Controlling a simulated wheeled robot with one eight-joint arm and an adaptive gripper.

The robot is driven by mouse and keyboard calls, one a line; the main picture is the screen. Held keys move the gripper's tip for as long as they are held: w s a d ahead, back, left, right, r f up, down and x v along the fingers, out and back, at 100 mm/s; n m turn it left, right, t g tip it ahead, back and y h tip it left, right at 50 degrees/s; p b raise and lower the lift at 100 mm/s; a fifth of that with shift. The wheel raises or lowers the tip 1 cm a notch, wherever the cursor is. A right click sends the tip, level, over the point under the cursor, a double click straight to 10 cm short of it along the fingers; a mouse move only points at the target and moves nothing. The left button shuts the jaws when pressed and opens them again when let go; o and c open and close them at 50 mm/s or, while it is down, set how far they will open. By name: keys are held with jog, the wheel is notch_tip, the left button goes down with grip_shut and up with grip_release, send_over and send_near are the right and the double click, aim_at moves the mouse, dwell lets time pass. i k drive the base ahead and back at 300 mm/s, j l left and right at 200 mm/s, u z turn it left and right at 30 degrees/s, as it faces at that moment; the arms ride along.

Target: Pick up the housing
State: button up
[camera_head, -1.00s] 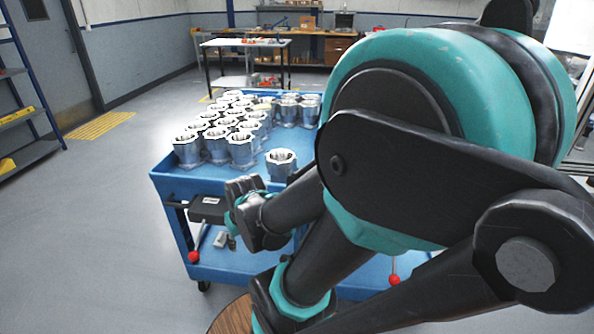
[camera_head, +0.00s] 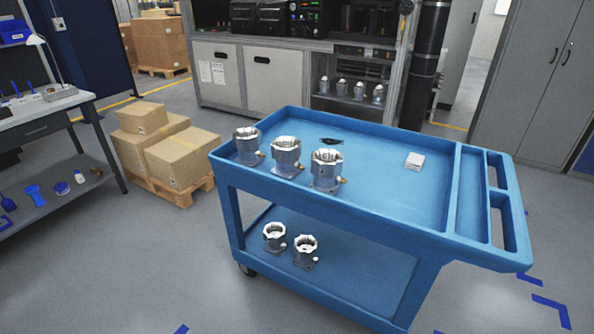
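Three silver machined housings stand upright in a row on the top of a blue cart (camera_head: 400,208): a left one (camera_head: 247,146), a middle one (camera_head: 286,157) and a right one (camera_head: 326,170). Each has a faceted open rim and a small brass-coloured fitting low on its side. Two more housings stand on the cart's lower shelf, one on the left (camera_head: 274,237) and one on the right (camera_head: 306,251). Several similar housings (camera_head: 341,88) stand in a row in an opening of the grey cabinet behind. My gripper and arm are not in view.
A white block (camera_head: 414,161) and a dark patch (camera_head: 330,141) are on the cart top; its right half is mostly clear. Cardboard boxes (camera_head: 180,156) on a pallet and a workbench (camera_head: 45,113) stand left. A grey locker (camera_head: 535,80) stands right. Floor is open in front.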

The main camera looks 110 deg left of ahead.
aim_at(327, 165)
jog(key=u, duration=3.65)
